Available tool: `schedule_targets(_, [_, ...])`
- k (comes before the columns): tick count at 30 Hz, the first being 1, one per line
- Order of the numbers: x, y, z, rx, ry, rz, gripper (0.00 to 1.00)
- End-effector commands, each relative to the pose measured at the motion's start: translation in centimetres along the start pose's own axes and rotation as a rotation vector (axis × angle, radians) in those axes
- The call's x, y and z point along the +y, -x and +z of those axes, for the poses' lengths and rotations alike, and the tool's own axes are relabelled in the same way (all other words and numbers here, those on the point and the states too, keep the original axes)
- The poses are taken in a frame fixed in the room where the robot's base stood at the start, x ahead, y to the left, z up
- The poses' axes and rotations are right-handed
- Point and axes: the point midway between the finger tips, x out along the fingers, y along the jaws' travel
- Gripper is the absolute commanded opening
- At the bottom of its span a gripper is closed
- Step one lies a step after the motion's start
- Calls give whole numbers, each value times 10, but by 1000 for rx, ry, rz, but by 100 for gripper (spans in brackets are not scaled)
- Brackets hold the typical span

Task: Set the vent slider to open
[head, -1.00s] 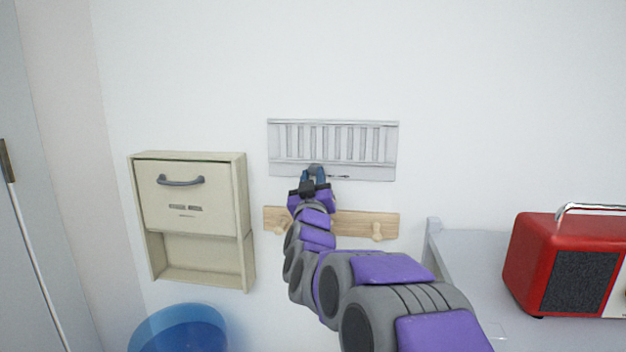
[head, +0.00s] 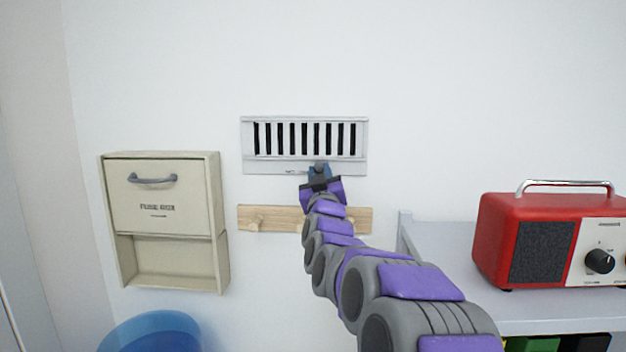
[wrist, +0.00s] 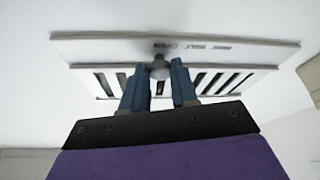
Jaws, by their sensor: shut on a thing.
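The wall vent (head: 304,122) is a pale rectangular plate with upright slots, and black gaps show between its bars. It also shows in the wrist view (wrist: 100,47), seen from close below. My gripper (head: 320,170) is at the vent's lower edge, right of its middle in the head view. In the wrist view my gripper (wrist: 159,72) is shut on the grey slider knob (wrist: 160,67), with a finger on each side. In the head view the knob is hidden by the gripper.
A wooden peg rail (head: 255,219) is below the vent, behind my arm. A cream fuse box (head: 160,190) hangs at left above a blue round bin (head: 150,332). A red radio (head: 490,215) stands on a grey shelf unit (head: 425,240) at right. The wall above is clear.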

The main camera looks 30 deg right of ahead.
Motion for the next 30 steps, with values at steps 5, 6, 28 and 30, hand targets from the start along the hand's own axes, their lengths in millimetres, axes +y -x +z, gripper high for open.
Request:
schedule_targets(5, [1, 0, 1, -4, -1, 0, 34])
schedule_targets(6, [0, 0, 1, -3, -1, 0, 38])
schedule_targets(28, [-2, 28, 2, -4, 0, -3, 54])
schedule_targets(30, [-1, 39, 1, -1, 0, -2, 54])
